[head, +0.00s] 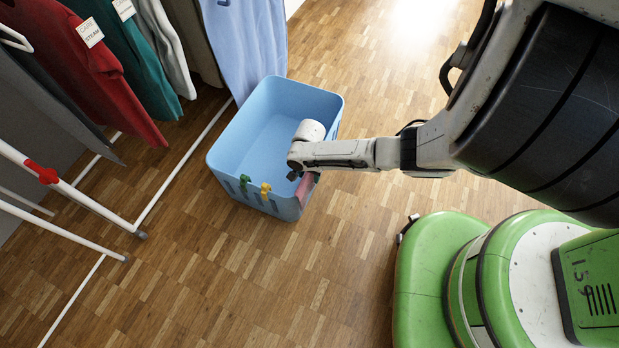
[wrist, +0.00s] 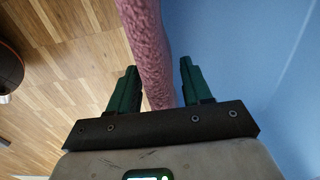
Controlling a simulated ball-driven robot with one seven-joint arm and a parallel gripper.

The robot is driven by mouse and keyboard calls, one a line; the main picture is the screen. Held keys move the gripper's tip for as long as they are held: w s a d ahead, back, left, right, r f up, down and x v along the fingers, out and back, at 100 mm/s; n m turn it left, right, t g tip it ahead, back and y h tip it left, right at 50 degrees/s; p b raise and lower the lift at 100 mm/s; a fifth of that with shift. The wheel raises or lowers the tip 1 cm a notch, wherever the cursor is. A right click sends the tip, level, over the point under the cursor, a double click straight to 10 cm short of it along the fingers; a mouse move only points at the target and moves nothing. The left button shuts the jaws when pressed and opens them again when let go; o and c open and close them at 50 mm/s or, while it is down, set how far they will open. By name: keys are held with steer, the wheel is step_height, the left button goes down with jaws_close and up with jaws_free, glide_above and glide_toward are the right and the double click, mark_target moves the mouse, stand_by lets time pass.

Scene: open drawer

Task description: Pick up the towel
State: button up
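The pink towel (head: 304,190) hangs over the near right rim of a blue basket (head: 228,141). In the wrist view the towel (wrist: 149,40) is a thick, rough pink strip running down between my two green fingers. My gripper (wrist: 158,68) is open, with one finger on each side of the towel. The right finger is over the basket's inside, the left over the floor side. In the head view my gripper (head: 298,174) is at the basket's rim and mostly hidden by my arm. Much of the towel is hidden too.
Green (head: 244,182) and yellow (head: 266,190) clips sit on the basket's near rim. A white rack (head: 75,195) with hanging clothes (head: 85,60) stands to the left. A light blue garment (head: 248,45) hangs behind the basket. The wooden floor (head: 250,290) in front is clear.

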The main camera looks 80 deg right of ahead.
jaws_close()
stand_by(0.4)
step_height(320, 180, up, 18)
steer(key=p, duration=0.8)
steer(key=shift+p, duration=0.35)
